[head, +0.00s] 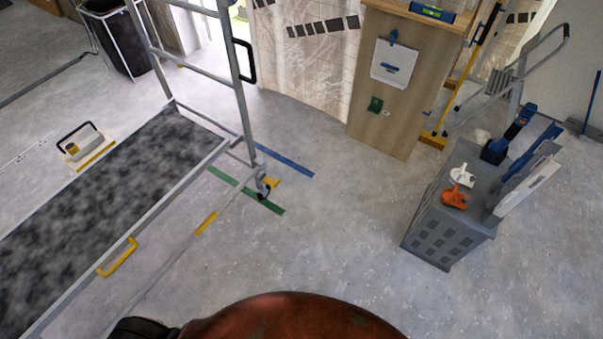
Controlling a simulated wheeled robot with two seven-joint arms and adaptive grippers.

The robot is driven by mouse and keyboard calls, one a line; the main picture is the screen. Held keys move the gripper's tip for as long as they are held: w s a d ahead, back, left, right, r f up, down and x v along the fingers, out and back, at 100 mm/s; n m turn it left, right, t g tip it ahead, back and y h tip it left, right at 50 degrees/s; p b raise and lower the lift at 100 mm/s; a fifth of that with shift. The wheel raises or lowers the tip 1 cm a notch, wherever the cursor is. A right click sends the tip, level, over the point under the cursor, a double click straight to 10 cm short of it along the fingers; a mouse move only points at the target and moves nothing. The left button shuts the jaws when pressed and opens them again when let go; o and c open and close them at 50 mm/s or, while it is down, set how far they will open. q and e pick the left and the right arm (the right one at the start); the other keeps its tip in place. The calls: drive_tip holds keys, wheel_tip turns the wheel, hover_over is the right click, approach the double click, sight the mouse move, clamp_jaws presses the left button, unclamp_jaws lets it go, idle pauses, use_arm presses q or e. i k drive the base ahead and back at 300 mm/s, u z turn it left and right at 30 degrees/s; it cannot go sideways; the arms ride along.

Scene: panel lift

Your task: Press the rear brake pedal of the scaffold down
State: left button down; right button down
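The scaffold stands at the left of the head view, with a grey speckled deck (110,180) inside a silver frame (245,110). At its far right corner a dark caster wheel (263,192) sits on the floor. A small yellow pedal (273,183) juts out beside this wheel, on its right. It is small, and I cannot tell whether it is up or down. I cannot tell from this view alone whether it is the rear one. Another caster is not visible. Neither of my grippers shows clearly.
Green tape (235,185) and blue tape (285,160) lie on the floor by the caster. A yellow handle (118,258) is on the scaffold's near side. A grey cart (445,225) with tools stands right. A wooden cabinet (395,90) stands behind. The middle floor is clear.

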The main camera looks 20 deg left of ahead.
sight(271, 182)
drive_tip(key=z, duration=0.2)
drive_tip(key=i, duration=1.15)
drive_tip(key=u, duration=0.35)
